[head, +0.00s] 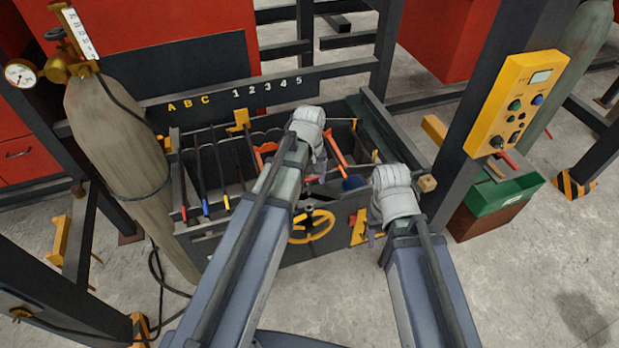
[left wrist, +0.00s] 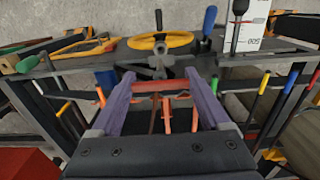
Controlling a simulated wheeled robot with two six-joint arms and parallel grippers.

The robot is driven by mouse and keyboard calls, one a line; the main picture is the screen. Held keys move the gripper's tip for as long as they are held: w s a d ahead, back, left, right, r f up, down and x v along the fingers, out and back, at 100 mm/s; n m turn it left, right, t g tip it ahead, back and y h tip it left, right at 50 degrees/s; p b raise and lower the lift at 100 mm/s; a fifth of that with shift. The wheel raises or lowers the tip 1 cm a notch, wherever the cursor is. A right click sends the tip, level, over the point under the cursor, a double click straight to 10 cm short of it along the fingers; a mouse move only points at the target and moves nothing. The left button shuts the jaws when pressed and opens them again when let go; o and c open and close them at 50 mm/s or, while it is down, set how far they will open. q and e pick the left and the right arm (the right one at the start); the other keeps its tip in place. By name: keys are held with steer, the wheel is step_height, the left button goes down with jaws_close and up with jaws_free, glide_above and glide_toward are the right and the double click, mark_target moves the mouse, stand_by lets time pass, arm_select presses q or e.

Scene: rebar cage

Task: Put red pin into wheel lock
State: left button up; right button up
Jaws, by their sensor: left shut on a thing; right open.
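The yellow wheel (head: 328,222) of the lock sits at the front of the grey tool bench. In the left wrist view the wheel (left wrist: 132,43) lies just beyond my fingertips, with a dark bracket (left wrist: 158,68) in front of it. My left gripper (head: 318,170) is above the bench, behind the wheel. In its wrist view the purple fingers (left wrist: 160,84) are closed on the red pin (left wrist: 160,87), which lies crosswise between them. Whether the pin touches the bracket cannot be told. My right gripper (head: 372,236) is open beside the bench front, mostly hidden by its wrist.
Several tools with coloured handles (head: 205,205) hang at the bench's left. A yellow control panel (head: 515,102) stands on a dark post at the right, above a green bin (head: 505,192). A gas cylinder (head: 125,140) stands at the left. The floor at the front right is clear.

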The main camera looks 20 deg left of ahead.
mark_target(309, 185)
arm_select(q)
steer(key=shift+s+f+b, duration=0.1)
steer(key=shift+f+b, duration=0.75)
steer(key=shift+f, duration=0.05)
steer(key=shift+f+b, duration=1.85)
step_height(309, 185, down, 6)
steer(key=b, duration=0.6)
stand_by(1.2)
steer(key=o, duration=1.3)
step_height(309, 185, up, 8)
steer(key=p, duration=0.8)
steer(key=shift+f, duration=0.1)
